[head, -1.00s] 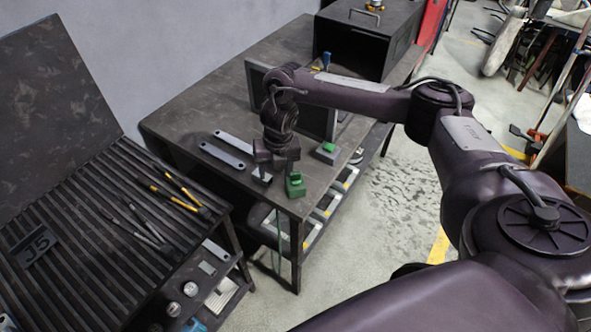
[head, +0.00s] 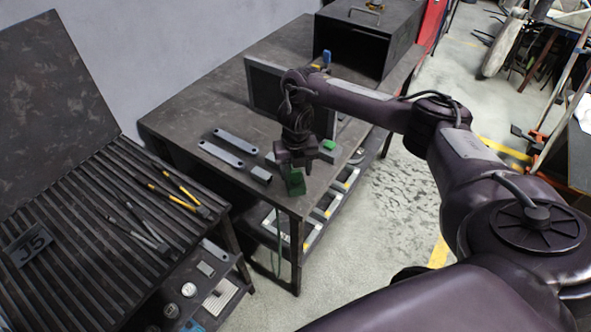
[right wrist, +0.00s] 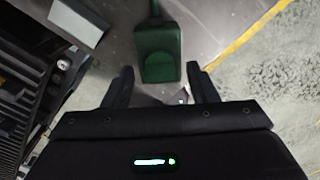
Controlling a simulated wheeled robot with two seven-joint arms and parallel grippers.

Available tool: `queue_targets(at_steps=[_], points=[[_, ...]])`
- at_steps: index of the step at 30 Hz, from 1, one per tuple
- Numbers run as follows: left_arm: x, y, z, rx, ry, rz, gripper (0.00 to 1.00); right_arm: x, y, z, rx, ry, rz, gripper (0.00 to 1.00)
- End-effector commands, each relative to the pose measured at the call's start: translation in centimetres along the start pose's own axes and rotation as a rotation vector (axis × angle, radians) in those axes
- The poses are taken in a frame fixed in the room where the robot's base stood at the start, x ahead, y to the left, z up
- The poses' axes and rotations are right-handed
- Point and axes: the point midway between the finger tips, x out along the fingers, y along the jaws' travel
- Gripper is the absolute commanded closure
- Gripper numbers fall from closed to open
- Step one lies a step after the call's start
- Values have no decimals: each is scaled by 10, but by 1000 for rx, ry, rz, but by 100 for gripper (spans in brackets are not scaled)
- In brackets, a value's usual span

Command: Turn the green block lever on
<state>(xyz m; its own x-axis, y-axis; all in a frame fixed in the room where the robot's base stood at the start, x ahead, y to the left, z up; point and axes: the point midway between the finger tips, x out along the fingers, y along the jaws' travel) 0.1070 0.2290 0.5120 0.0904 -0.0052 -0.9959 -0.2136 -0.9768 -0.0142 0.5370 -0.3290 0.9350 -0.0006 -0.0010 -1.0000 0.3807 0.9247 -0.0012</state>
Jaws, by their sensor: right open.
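A green block (head: 296,186) stands near the front corner of the dark table, partly hidden by my right gripper (head: 293,166). In the right wrist view the dark green block (right wrist: 158,62) has a rounded mark on its face and a narrow stem at its far end. My right gripper (right wrist: 161,82) is open, its fingers on either side of the block's near end. I cannot tell whether they touch it. The lever's position is not clear. A second green block (head: 329,145) sits on a grey base further back. My left gripper is not in view.
Two grey bars (head: 235,141) and a small grey bracket (head: 262,174) lie left of my right gripper. A dark upright panel (head: 264,88) stands behind it. A slatted bench (head: 100,220) with tools is at the left. Floor lies beyond the table edge.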

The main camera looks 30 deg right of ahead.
Motion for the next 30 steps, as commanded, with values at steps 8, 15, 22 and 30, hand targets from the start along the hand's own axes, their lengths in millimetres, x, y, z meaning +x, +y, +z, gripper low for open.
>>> queue_targets(at_steps=[8,15,22,30], points=[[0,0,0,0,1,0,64,0,0,0,0,0,0,64],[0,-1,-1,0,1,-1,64,0,0,0,0,0,0,92],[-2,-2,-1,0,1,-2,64,-1,0,0,24,0,1,92],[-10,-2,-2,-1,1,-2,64,-2,1,0,161,1,2,92]])
